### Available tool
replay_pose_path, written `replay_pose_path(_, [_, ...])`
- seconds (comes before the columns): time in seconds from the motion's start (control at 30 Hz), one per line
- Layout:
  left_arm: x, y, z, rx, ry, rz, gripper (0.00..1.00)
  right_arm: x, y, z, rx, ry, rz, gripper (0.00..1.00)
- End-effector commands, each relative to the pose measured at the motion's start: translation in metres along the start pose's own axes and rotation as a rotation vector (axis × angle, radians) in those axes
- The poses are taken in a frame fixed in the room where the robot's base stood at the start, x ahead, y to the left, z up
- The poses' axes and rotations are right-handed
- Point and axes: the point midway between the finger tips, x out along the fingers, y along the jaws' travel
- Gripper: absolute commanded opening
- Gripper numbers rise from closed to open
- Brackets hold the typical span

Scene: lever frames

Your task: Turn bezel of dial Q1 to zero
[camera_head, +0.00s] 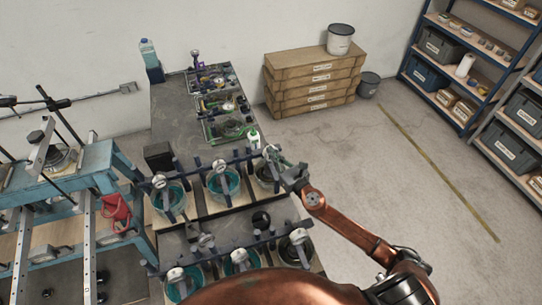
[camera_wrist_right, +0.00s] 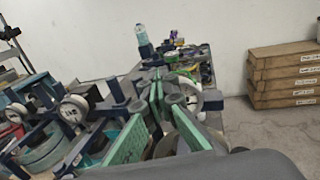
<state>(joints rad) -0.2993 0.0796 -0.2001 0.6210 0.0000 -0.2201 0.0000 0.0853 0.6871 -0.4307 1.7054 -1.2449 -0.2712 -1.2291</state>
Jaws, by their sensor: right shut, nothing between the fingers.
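Several white-faced dials stand on dark blue stands over round buckets on the bench; no label is readable, so I cannot tell which is Q1. In the head view, one dial (camera_head: 268,151) is at the back right of its row, with a middle dial (camera_head: 219,165) and a left dial (camera_head: 159,181) beside it. My right gripper (camera_head: 278,163) is at the back-right dial, shut and empty; I cannot tell whether it touches the bezel. In the wrist view its green-padded fingers (camera_wrist_right: 165,98) point along the bench, and a dial (camera_wrist_right: 73,109) shows at left. My left gripper is out of view.
A front row has more dials, one (camera_head: 239,257) in the middle. Trays (camera_head: 228,128) lie farther back. A blue trestle (camera_head: 70,180) stands at left; the floor (camera_head: 400,190) at right is clear.

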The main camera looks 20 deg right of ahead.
Motion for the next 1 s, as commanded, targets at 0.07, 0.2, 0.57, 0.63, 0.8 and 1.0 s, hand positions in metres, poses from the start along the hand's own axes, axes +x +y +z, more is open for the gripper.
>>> replay_pose_path(0.07, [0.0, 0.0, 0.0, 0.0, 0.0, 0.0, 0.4, -0.001, -0.002, -0.004, 0.001, 0.007, -0.002, 0.0])
replay_pose_path(0.2, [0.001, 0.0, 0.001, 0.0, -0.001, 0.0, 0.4, -0.001, -0.006, -0.004, 0.001, 0.007, -0.002, 0.0])
replay_pose_path(0.57, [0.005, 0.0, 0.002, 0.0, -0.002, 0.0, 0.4, -0.001, -0.015, -0.004, 0.0, 0.008, -0.001, 0.0])
replay_pose_path(0.63, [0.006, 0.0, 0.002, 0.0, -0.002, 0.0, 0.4, -0.001, -0.017, -0.004, 0.0, 0.008, -0.001, 0.0])
replay_pose_path(0.8, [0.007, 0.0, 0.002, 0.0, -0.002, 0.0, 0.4, -0.001, -0.02, -0.003, 0.0, 0.008, -0.001, 0.0])
replay_pose_path(1.0, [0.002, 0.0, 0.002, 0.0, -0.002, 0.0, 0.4, -0.001, -0.021, 0.003, 0.0, 0.007, -0.001, 0.0])
